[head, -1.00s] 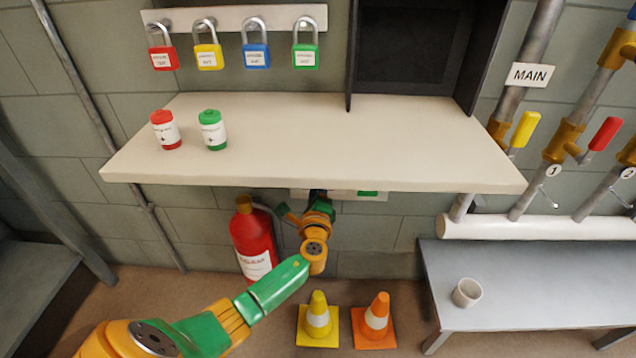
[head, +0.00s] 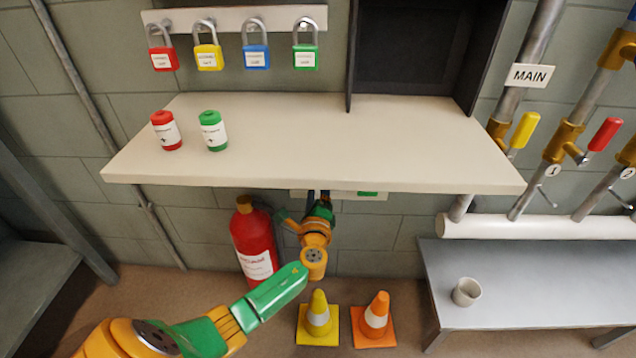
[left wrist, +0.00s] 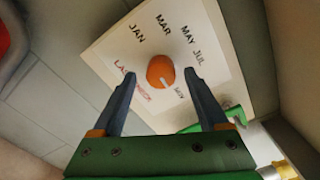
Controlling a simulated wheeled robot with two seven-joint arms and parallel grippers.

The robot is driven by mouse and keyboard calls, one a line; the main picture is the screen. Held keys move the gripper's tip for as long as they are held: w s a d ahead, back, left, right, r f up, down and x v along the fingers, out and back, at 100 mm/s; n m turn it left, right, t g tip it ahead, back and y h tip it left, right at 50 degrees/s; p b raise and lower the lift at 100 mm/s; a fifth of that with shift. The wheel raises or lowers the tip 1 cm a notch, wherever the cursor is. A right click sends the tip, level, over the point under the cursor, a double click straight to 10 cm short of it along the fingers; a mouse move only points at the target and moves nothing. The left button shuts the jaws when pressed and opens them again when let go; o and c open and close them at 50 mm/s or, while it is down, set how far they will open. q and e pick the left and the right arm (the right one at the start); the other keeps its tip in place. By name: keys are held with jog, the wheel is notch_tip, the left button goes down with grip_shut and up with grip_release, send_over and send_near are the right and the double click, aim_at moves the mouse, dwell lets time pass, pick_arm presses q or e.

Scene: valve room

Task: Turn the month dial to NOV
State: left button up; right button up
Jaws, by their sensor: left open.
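The month dial is an orange round knob (left wrist: 160,70) with a white mark on its lower right side. It sits on a white panel (left wrist: 215,88) with JAN, MAR, MAY and JUL printed around it. A small label lies by the white mark, too blurred to read surely. My left gripper (left wrist: 159,74) is open, with one finger on each side of the knob; I cannot tell whether they touch it. In the head view my left gripper (head: 318,203) is under the shelf's front edge, which hides the dial. My right gripper is not in view.
The shelf (head: 400,150) overhangs my left gripper and carries a red can (head: 166,131) and a green can (head: 213,131). A fire extinguisher (head: 254,243) stands left of my forearm. A yellow cone (head: 318,318) and an orange cone (head: 375,320) stand on the floor.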

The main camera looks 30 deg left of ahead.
pick_arm(q)
jog(key=p+v, duration=0.1)
jog(key=v, duration=0.4)
jog(key=shift+s+d, duration=0.15)
jog(key=shift+s, duration=0.2)
